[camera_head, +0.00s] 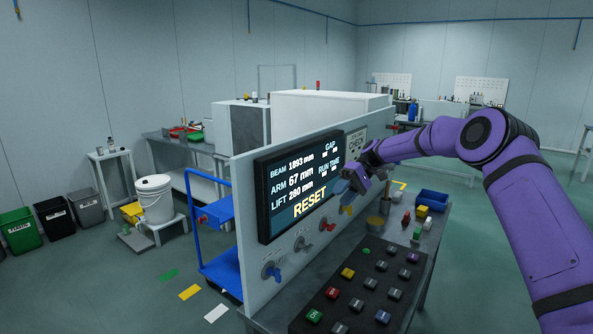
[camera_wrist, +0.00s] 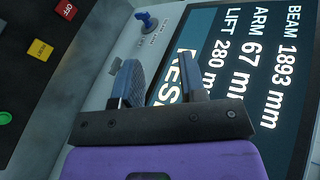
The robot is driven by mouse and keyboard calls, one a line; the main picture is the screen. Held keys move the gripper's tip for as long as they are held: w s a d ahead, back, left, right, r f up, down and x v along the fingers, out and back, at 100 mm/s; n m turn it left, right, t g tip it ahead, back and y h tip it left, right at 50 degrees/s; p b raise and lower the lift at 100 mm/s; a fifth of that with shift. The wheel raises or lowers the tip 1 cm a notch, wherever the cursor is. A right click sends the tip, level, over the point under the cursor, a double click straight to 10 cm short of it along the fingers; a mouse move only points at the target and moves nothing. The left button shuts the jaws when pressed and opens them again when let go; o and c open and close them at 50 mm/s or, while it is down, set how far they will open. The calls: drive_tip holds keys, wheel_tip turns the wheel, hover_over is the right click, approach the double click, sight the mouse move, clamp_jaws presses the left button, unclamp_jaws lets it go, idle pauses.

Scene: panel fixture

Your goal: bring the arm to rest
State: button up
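My purple arm (camera_head: 512,190) reaches in from the right, and my gripper (camera_head: 350,184) is held in front of the upright panel, by the right part of its dark screen (camera_head: 283,195). In the wrist view my gripper (camera_wrist: 158,76) shows two dark fingers standing apart, with nothing between them. The screen (camera_wrist: 255,60) lies behind them and reads BEAM 1893 mm, ARM 67 mm, LIFT 280 mm and RESET in yellow. Whether the fingers touch the panel I cannot tell.
Below the screen are several knobs, including a blue one (camera_head: 273,272) and a red one (camera_head: 328,225). A dark button board (camera_head: 330,300) lies on the bench, with small coloured blocks and a blue bin (camera_head: 432,198) farther right. A blue cart (camera_head: 215,265) stands left of the panel.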

drive_tip(key=s+d+r+m+t+h, duration=0.1)
drive_tip(key=s+d+r+t+h, duration=0.2)
drive_tip(key=s+r, duration=0.75)
drive_tip(key=s+d+r+m+t+h, duration=0.2)
drive_tip(key=s+d+r+t+h, duration=0.1)
drive_tip(key=s+r, duration=0.75)
drive_tip(key=s+d+f+m+t+h, duration=0.1)
drive_tip(key=s+d, duration=0.4)
drive_tip(key=s, duration=0.9)
drive_tip(key=s+d+f+m+t+h, duration=0.1)
drive_tip(key=s+d+t, duration=0.4)
drive_tip(key=s, duration=0.9)
drive_tip(key=shift+d+f+m+t+h, duration=0.25)
drive_tip(key=shift+f+m+t+h, duration=0.2)
drive_tip(key=shift+f, duration=0.4)
drive_tip(key=shift+c, duration=0.2)
